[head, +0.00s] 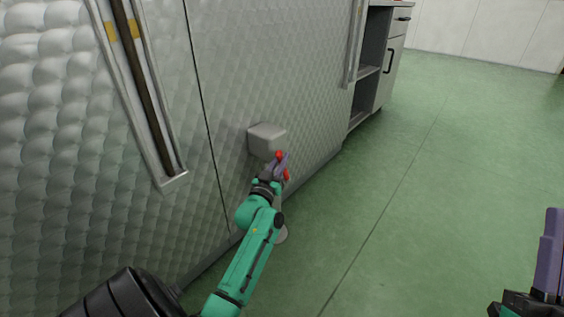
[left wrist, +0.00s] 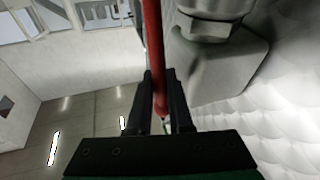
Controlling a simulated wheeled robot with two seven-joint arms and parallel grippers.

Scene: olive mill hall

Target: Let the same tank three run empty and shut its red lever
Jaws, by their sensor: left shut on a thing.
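The red lever (head: 286,174) sits below a grey outlet block (head: 265,138) on the quilted metal tank front (head: 240,80). My left gripper (head: 280,167) is shut on this lever. In the left wrist view the red lever (left wrist: 154,45) runs down between the two dark fingers of my left gripper (left wrist: 160,90), beside the pale valve body (left wrist: 210,28). The spout's mouth and any flow are hidden by my arm. My right gripper (head: 550,260) is only partly in view at the lower right, so its opening is unclear.
A long sight gauge (head: 145,90) with yellow marks runs down the tank front at left. Another upright gauge (head: 353,45) is farther right. A small grey round thing (head: 282,235) shows low behind my left arm. A grey cabinet (head: 392,70) stands beyond. The green floor (head: 440,170) is clear.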

